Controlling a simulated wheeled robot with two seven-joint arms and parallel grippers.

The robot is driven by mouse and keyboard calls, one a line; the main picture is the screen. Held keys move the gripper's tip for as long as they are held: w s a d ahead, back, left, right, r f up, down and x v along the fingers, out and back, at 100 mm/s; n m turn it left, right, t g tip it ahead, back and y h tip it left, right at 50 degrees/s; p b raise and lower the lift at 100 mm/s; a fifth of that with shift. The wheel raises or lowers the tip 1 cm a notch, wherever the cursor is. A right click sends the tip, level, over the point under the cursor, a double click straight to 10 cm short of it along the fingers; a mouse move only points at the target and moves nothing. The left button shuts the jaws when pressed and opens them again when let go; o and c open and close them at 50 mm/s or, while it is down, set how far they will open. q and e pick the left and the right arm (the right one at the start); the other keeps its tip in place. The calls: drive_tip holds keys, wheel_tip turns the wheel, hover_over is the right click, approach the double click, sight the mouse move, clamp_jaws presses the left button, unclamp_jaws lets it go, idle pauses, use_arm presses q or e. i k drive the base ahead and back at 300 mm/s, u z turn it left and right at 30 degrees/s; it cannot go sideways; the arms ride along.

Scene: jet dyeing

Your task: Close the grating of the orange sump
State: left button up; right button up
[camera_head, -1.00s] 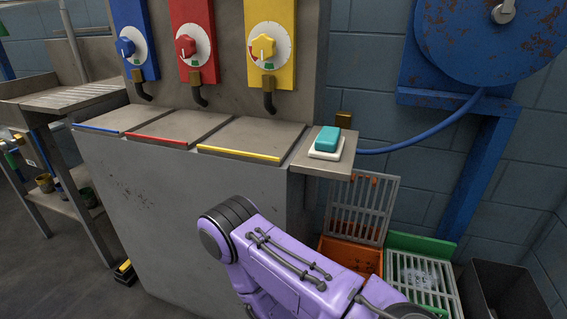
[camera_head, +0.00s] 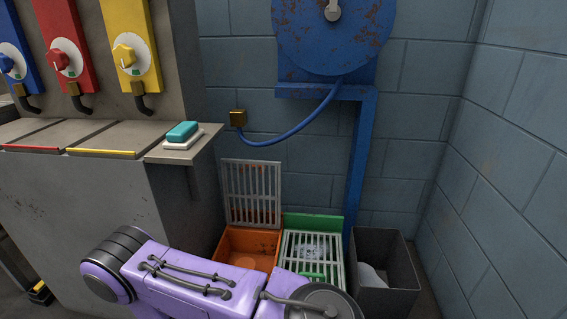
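The orange sump (camera_head: 247,246) is an open orange box on the floor, right of the grey counter. Its grating (camera_head: 252,193) stands upright at the back edge against the wall, so the box is uncovered. The orange inside shows; its front is hidden behind my purple arm. That arm (camera_head: 185,280) crosses the lower part of the view, in front of the sump. Neither of my grippers shows in the picture.
A green sump (camera_head: 313,222) with its grating (camera_head: 312,258) lying flat stands right of the orange one. A dark bin (camera_head: 387,249) with something pale inside is further right. A blue post (camera_head: 361,165) rises behind. A small shelf (camera_head: 182,150) with teal soap (camera_head: 182,131) juts from the counter.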

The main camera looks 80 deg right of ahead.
sight(250, 164)
drive_tip(key=k, duration=0.35)
drive_tip(key=z, duration=0.95)
